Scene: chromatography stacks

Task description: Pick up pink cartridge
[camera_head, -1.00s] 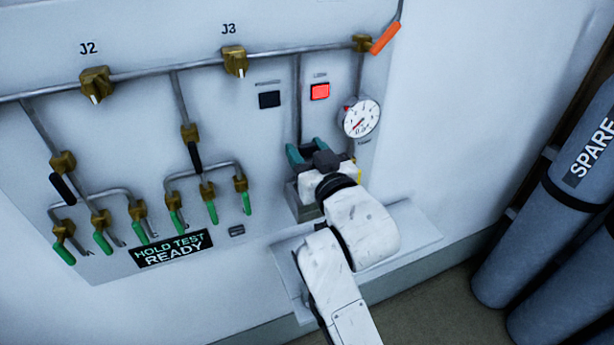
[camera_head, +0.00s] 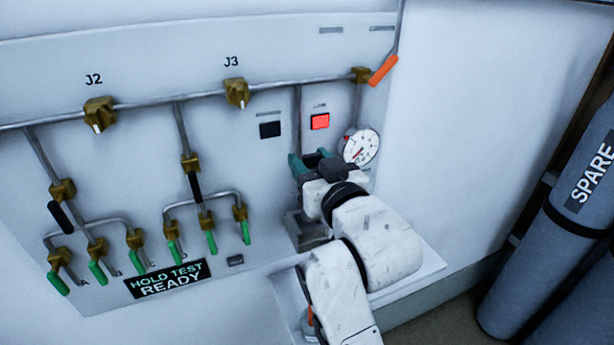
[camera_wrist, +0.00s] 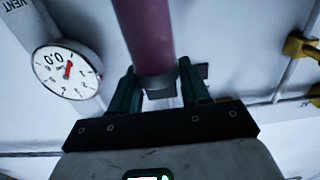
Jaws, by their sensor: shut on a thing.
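The pink cartridge (camera_wrist: 147,35) shows in the wrist view as a dull pink cylinder, its lower end between the two green fingers of my gripper (camera_wrist: 158,74). Its other end runs out of the top of that view. My gripper is shut on it. In the head view my gripper (camera_head: 316,160) is at the wall panel, left of the gauge and above a grey metal block (camera_head: 305,230). The cartridge cannot be made out in the head view.
A dial gauge (camera_head: 360,146) is close on the right of my gripper. A lit red button (camera_head: 320,121) and a pipe are just above. Green-handled valves (camera_head: 211,241) fill the left. A ledge (camera_head: 425,262) lies below, and a grey SPARE cylinder (camera_head: 560,225) stands at right.

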